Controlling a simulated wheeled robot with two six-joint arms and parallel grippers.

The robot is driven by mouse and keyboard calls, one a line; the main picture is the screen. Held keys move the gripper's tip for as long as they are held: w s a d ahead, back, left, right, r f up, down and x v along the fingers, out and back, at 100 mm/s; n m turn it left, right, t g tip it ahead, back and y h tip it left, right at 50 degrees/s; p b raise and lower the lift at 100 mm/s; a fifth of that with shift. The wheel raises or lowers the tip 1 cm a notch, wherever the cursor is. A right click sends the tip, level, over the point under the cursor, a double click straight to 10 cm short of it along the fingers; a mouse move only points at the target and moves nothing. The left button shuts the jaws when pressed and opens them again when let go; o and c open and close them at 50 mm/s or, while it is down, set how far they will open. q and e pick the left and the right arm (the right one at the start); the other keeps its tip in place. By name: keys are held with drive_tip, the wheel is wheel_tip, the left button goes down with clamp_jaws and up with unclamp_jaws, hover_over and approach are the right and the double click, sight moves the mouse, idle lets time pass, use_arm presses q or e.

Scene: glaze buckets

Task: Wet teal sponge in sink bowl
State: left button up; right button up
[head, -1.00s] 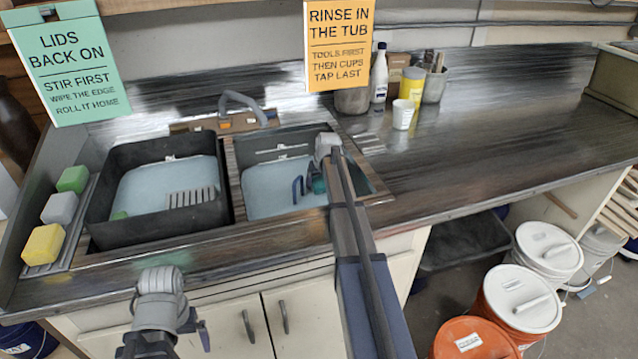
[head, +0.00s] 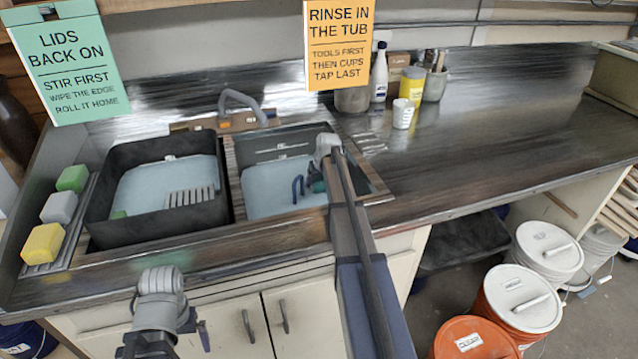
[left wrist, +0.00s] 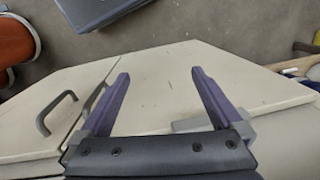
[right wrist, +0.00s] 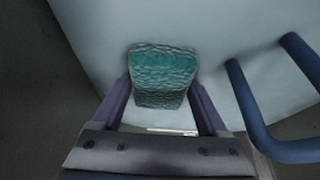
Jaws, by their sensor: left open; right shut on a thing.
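The teal sponge (right wrist: 163,68) is between the fingers of my right gripper (right wrist: 160,90), which is shut on it. In the head view the sponge (head: 318,187) shows only as a small teal patch beside my right arm, inside the right-hand sink bowl (head: 262,209). Pale blue water or a pale floor lies under it; I cannot tell whether the sponge touches it. The sponge's near side looks darker than its top. My left gripper (left wrist: 158,95) is open and empty, low in front of the cabinet doors (head: 244,325).
A blue bent tube (right wrist: 240,105) stands in the bowl just right of the sponge. A dark tub (head: 160,220) fills the left bowl. Green, grey and yellow sponges (head: 42,244) sit on the left ledge. The tap (head: 240,100) is behind.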

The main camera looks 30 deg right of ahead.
idle(0.5)
wheel_tip(320, 180, up, 15)
drive_tip(key=p, duration=1.5)
idle(0.5)
wheel_tip(320, 180, up, 8)
drive_tip(key=p, duration=0.7)
drive_tip(key=shift+f+p, duration=0.15)
drive_tip(key=shift+p, duration=0.15)
